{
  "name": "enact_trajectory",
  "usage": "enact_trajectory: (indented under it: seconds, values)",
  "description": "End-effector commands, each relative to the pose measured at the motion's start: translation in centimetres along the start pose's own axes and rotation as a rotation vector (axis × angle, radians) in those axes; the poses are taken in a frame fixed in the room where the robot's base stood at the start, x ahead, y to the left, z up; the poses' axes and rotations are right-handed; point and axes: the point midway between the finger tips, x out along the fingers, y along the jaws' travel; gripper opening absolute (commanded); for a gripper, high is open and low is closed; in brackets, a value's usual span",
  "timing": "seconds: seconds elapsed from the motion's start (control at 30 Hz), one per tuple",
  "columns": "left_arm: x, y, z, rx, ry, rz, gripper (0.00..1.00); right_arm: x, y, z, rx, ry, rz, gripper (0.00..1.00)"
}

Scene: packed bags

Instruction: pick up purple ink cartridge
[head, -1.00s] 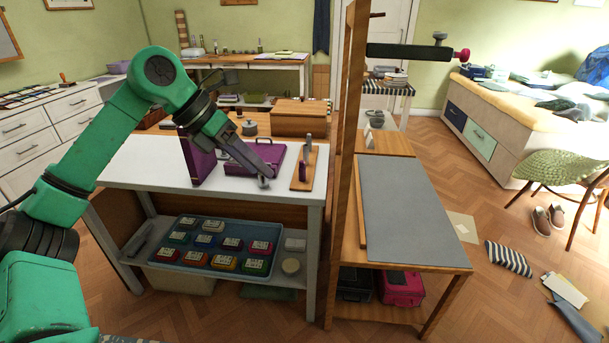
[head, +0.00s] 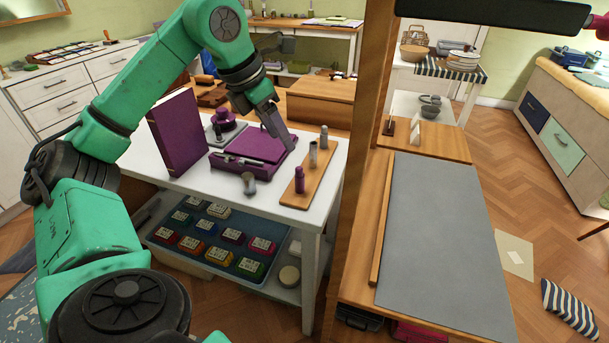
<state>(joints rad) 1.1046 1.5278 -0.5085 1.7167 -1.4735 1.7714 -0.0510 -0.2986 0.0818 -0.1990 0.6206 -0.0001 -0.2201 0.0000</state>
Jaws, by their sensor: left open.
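A small purple cylinder (head: 299,180), which looks like the ink cartridge, stands upright at the near end of a narrow wooden board (head: 291,197) on the white table. Two grey cylinders stand behind it on the same board; the nearer one (head: 313,154) is slim. My left gripper (head: 284,140) is open and points down over a flat purple case (head: 244,154), left of and beyond the purple cylinder, apart from it. The gap between its fingers is hard to see. My right gripper is not in view.
A tall purple book-like block (head: 178,132) and a purple-knobbed piece (head: 223,119) stand left of the case. A short grey cylinder (head: 249,183) stands at the table's front. A wooden post (head: 358,150) rises right of the table. A blue tray (head: 262,246) of colored blocks sits below.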

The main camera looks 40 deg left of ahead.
Motion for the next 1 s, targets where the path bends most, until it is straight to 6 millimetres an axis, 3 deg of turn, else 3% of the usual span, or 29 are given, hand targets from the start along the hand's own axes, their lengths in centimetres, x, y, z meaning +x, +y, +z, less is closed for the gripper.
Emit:
enact_trajectory:
  seconds: [0.03,0.13,0.5,0.77,0.9,1.0]
  values:
    - [1.9,0.0,-0.3,0.0,0.005,-0.001,0.57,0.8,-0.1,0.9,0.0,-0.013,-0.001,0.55]
    - [3.9,0.0,-0.2,0.0,0.003,-0.001,0.57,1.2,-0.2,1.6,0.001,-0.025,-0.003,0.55]
    - [9.7,0.0,-0.1,0.0,0.002,-0.002,0.57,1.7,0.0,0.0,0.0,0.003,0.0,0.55]
    - [10.3,0.0,0.0,0.0,0.0,-0.001,0.57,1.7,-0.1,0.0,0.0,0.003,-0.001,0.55]
    - [10.3,0.0,0.0,0.0,0.0,-0.001,0.03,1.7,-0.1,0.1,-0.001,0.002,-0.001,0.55]
    - [10.3,0.0,0.0,0.0,0.0,-0.001,0.0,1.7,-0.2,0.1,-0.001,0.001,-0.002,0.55]
